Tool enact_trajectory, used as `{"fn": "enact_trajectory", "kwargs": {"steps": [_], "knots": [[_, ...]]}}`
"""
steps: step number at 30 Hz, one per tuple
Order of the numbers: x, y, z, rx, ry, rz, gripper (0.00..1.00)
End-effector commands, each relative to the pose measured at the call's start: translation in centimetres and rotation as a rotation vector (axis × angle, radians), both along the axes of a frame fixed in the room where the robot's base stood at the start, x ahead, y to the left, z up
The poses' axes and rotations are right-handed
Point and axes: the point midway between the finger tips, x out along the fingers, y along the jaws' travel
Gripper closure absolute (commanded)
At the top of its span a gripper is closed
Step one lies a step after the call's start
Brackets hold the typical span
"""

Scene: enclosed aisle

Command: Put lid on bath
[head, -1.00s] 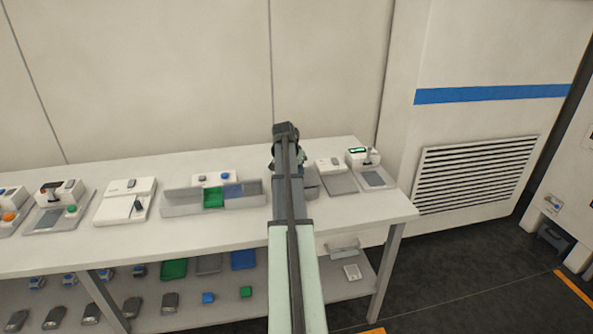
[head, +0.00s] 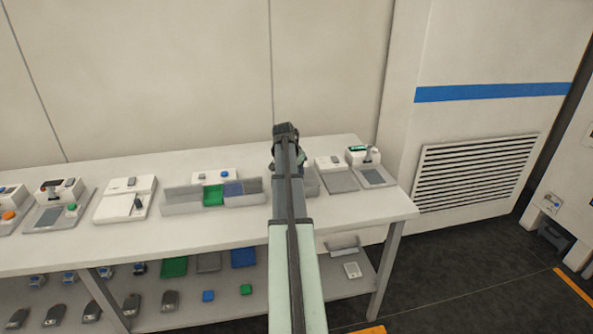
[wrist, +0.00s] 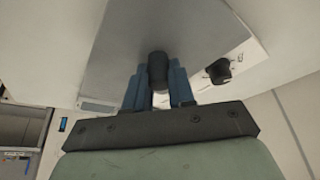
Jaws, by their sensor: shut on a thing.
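In the wrist view, the two blue fingers of my gripper (wrist: 157,88) are shut on an upright dark knob, which I take to be the handle of the lid (wrist: 125,45). The lid looks like a flat grey plate behind the fingers. In the head view my own arm covers the gripper and what it holds, over the right part of the bench. I cannot make out the bath surely in either view, nor whether the lid touches it.
A second dark knob (wrist: 220,70) sits on a white panel beside the grey plate. On the white bench (head: 345,208) stand a grey divided tray (head: 181,202), a white flat device (head: 125,199) and a white device with a green display (head: 362,156). A lower shelf holds several small items.

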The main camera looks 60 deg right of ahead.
Motion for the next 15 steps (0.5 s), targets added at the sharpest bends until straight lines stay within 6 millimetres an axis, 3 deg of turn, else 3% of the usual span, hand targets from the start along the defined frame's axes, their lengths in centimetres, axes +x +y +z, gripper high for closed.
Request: {"fn": "enact_trajectory", "kwargs": {"steps": [4,5,15], "knots": [[0.0,0.0,-0.14,0.0,0.0,0.0,1.0],[0.0,-0.01,-0.15,0.0,0.0,0.0,0.75],[0.0,0.0,-0.14,0.0,0.0,0.0,0.47]]}}
